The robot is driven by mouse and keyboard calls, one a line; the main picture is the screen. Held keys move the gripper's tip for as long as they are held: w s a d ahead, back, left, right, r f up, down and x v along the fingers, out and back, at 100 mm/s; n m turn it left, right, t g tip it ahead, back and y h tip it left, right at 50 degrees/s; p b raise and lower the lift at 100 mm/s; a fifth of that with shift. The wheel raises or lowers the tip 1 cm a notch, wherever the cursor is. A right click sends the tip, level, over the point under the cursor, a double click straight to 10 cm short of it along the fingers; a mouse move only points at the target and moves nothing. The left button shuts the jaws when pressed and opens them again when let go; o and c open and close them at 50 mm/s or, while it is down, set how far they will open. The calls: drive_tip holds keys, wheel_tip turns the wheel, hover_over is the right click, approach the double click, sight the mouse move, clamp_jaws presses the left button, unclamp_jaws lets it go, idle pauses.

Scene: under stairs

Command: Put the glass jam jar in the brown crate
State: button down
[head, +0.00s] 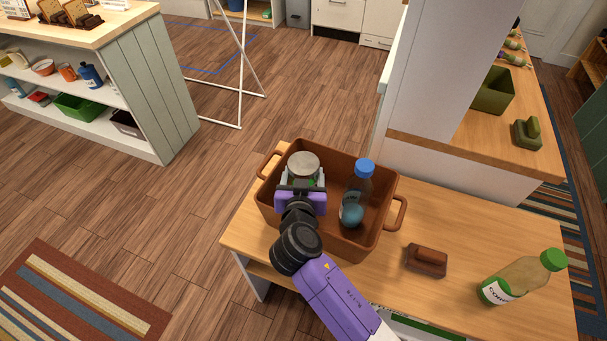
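The glass jam jar (304,164) shows a pale grey lid and a bit of green below it. My gripper (303,180) has a finger on each side of the jar and appears shut on it. The jar is upright over the left part of the brown crate (371,243). My gripper hides its lower part, so I cannot tell whether it touches the crate floor. The crate has a handle at each end and stands on a wooden bench top.
A blue-capped bottle (355,195) stands in the crate, right of the jar. On the bench (462,225), right of the crate, are a brown block-like object (427,260) and a green-capped bottle (522,277). A pale pillar (432,75) rises behind the crate.

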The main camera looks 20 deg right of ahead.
drive_tip(key=shift+f+b, duration=0.3)
drive_tip(key=shift+b, duration=0.05)
drive_tip(key=shift+c, duration=1.5)
unclamp_jaws()
drive_tip(key=shift+r+p, duration=0.9)
drive_tip(key=shift+p, duration=0.15)
drive_tip(key=b+v, duration=0.2)
drive_tip(key=v, duration=0.9)
drive_tip(key=shift+s+a, duration=0.25)
drive_tip(key=shift+s, duration=0.15)
drive_tip(key=shift+f, duration=0.15)
